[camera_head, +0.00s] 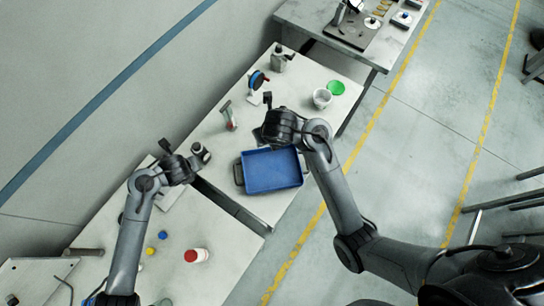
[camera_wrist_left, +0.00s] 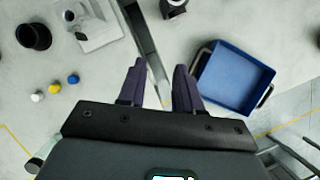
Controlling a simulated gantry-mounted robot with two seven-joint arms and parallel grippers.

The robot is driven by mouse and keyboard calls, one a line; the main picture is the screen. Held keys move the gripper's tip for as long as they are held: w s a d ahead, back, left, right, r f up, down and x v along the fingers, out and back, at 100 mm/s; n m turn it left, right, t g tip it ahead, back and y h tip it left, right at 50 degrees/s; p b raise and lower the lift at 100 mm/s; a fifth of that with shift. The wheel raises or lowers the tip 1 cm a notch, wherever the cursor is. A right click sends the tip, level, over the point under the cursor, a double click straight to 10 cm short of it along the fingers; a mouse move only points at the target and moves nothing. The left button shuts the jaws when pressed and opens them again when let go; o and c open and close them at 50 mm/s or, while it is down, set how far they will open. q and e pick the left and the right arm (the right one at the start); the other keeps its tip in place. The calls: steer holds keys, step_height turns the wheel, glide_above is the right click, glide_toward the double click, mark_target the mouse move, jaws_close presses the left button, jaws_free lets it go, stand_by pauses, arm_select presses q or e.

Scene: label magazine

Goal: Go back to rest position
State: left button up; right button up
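My left gripper (camera_head: 186,163) hangs above the near table, close to the gap between the two tables. In the left wrist view its two dark fingers (camera_wrist_left: 159,70) are apart, with nothing between them. My right gripper (camera_head: 277,126) is above the far table, just behind the blue tray (camera_head: 272,187). Its fingers are hidden or too dark to tell whether they are open. The tray also shows in the left wrist view (camera_wrist_left: 236,78), right of the left fingers, and looks empty.
A white cup (camera_head: 322,98) and green bowl (camera_head: 336,87) stand on the far table.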

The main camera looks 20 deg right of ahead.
stand_by(0.3)
